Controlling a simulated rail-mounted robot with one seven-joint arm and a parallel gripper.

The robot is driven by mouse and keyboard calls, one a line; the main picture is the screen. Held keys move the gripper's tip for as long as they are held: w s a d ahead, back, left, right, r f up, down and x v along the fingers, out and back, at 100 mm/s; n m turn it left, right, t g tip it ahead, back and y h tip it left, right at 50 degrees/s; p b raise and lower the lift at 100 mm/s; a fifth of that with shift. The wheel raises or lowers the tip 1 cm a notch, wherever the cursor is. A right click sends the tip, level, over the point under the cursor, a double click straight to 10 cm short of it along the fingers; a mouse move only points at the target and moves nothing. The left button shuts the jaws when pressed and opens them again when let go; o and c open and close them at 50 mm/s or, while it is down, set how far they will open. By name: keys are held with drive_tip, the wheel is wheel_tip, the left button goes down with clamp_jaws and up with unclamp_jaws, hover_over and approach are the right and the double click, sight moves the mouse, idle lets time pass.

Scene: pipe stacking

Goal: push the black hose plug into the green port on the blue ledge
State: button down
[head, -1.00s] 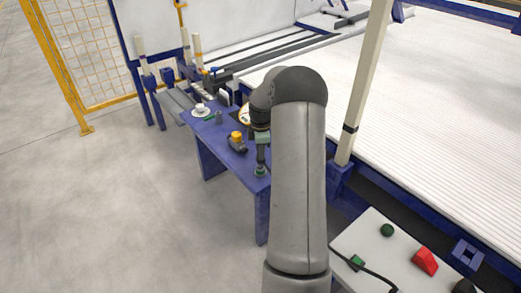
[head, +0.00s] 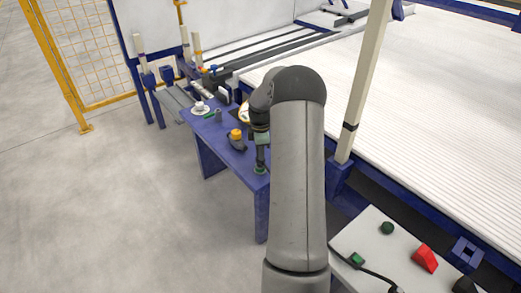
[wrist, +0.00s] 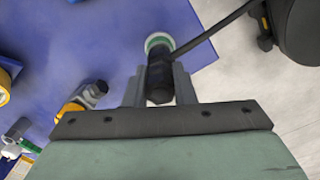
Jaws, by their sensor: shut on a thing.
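The blue ledge (head: 207,143) is a small table left of my arm. The green port (wrist: 158,38), with a pale ring, sits near the ledge's edge; it also shows in the head view (head: 259,171). My gripper (wrist: 160,88) is shut on the black hose plug (wrist: 159,72), right over the port; in the head view my gripper (head: 261,152) points down at it. The plug's far end overlaps the port's ring in the wrist view. I cannot tell how deep it sits. A black hose (wrist: 215,32) runs from the plug to the upper right.
A yellow-and-grey object (head: 237,140) stands on the ledge beside my gripper. A white cup on a saucer (head: 200,109) and a grey cylinder (head: 218,116) are at the far end. A pale panel (head: 400,250) with red and green parts lies at right.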

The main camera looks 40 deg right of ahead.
drive_tip(key=shift+f+b, duration=0.35)
drive_tip(key=shift+f, duration=0.65)
idle(0.3)
drive_tip(key=c, duration=1.1)
unclamp_jaws()
